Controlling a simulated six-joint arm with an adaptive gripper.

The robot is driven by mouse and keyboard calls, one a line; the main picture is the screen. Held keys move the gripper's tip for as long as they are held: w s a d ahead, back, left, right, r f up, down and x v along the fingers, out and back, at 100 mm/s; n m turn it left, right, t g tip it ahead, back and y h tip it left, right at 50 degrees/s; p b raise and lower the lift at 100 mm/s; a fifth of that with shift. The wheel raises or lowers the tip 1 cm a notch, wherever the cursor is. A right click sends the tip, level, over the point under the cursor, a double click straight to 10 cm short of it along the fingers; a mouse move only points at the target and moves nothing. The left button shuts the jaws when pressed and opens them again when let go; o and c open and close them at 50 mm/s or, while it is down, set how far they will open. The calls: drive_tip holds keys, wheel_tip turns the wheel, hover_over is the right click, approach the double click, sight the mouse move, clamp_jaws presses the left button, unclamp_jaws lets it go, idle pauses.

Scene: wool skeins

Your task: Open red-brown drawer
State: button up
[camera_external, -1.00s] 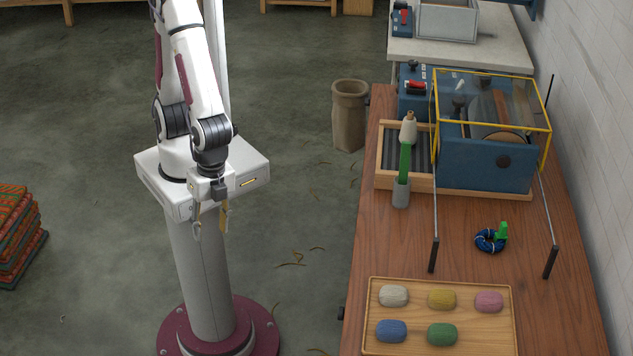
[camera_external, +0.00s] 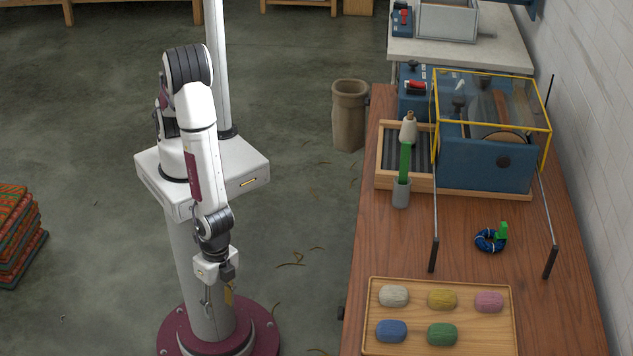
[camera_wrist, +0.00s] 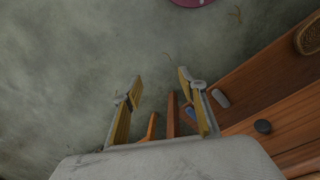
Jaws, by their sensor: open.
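My gripper (camera_external: 217,298) is open and empty, pointing down in front of my pedestal, well left of the wooden table. In the wrist view its two yellow-lined fingers (camera_wrist: 160,80) stand apart with no object held between them. To their right are a red-brown wooden front (camera_wrist: 252,72) with a grey handle (camera_wrist: 220,98), and a more orange wooden front (camera_wrist: 285,128) with a dark round knob (camera_wrist: 263,126). I cannot tell surely which front is the red-brown drawer. In the external view the fronts are hidden; only a dark knob (camera_external: 341,313) sticks out at the table's left edge.
The table (camera_external: 390,245) carries a wooden tray (camera_external: 419,312) of several coloured skeins, a blue machine (camera_external: 485,162) under a yellow-framed cover, and a green-and-grey upright holder (camera_external: 402,192). A brown bin (camera_external: 349,118) stands beside the table. The floor between is mostly clear.

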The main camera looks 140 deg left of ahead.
drive_tip(key=w+a+f+n+t+y, duration=0.15)
drive_tip(key=a+f, duration=0.25)
drive_tip(key=f, duration=0.7)
drive_tip(key=w+a+f+n+t+y, duration=0.1)
drive_tip(key=a+f+n+t+y, duration=0.2)
drive_tip(key=f, duration=0.7)
drive_tip(key=w+a+n+t+y, duration=0.15)
drive_tip(key=a+t+y, duration=0.35)
drive_tip(key=a, duration=0.7)
drive_tip(key=w+r+t+y, duration=0.3)
drive_tip(key=w+r+y, duration=0.1)
drive_tip(key=r, duration=0.9)
drive_tip(key=shift+w+a+n, duration=0.4)
drive_tip(key=shift+w+a, duration=0.05)
drive_tip(key=shift+w, duration=0.05)
drive_tip(key=shift+a, duration=0.1)
drive_tip(key=x, duration=0.7)
drive_tip(key=shift+w+a, duration=0.25)
drive_tip(key=shift+w, duration=0.05)
